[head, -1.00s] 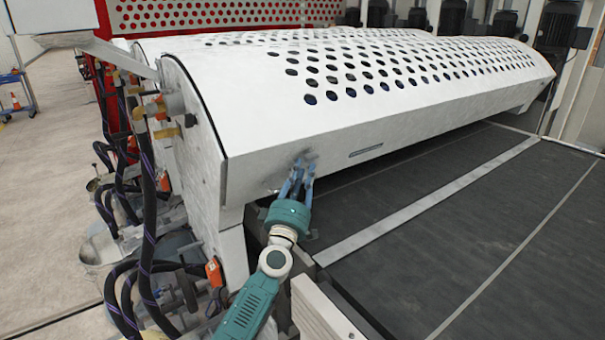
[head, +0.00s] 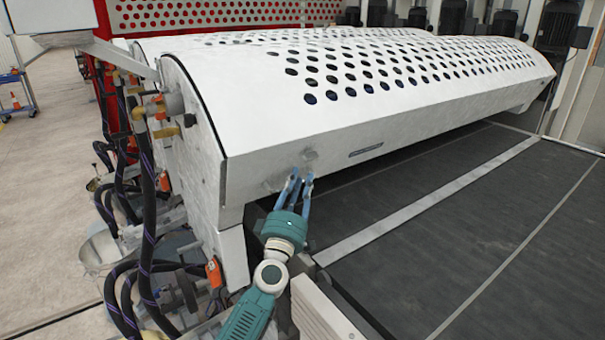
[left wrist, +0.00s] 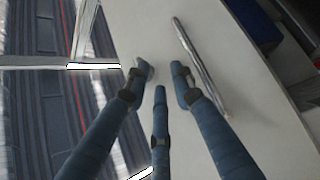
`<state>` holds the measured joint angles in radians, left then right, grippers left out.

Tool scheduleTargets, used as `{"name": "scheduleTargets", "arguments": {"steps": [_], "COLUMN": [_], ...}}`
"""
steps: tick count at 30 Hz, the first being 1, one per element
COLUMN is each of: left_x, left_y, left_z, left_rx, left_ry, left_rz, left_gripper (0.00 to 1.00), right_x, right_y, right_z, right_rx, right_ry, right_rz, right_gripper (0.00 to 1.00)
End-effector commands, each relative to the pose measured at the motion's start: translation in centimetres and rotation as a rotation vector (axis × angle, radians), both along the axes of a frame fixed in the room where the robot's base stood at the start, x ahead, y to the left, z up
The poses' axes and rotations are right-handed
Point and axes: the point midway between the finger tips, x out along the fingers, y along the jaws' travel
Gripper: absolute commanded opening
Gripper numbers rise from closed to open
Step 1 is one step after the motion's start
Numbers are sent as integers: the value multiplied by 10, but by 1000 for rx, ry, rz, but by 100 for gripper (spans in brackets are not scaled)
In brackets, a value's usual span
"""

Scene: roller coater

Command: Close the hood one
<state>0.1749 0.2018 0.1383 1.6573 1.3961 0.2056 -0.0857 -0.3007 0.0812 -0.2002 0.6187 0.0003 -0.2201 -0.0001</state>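The hood (head: 250,110) is a white curved cover with rows of round holes in the head view. My right gripper is not in view.
The dark conveyor bed (head: 460,235) with a pale strip (head: 430,200) lies right of my arm. Black hoses (head: 150,230) and brass fittings crowd the machine's left end. A red perforated panel (head: 210,14) stands behind. Open floor (head: 40,190) lies far left.

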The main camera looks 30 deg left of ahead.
Motion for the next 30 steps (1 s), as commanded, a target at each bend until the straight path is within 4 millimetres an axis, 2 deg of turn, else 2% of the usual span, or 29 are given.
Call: {"name": "scheduleTargets", "arguments": {"steps": [6,12,18,30], "left_x": [-44,-70,-78,-78], "left_y": [-15,-23,-26,-26], "left_z": [-19,-28,-30,-30], "left_rx": [2,3,1,1], "left_ry": [4,3,-1,-1], "left_rz": [0,1,1,1], "left_gripper": [24,24,24,24], "right_x": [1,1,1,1], "right_y": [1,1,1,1], "right_z": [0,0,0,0], "right_rx": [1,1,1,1], "right_ry": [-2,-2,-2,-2], "right_rz": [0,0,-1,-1], "right_gripper": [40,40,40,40]}}
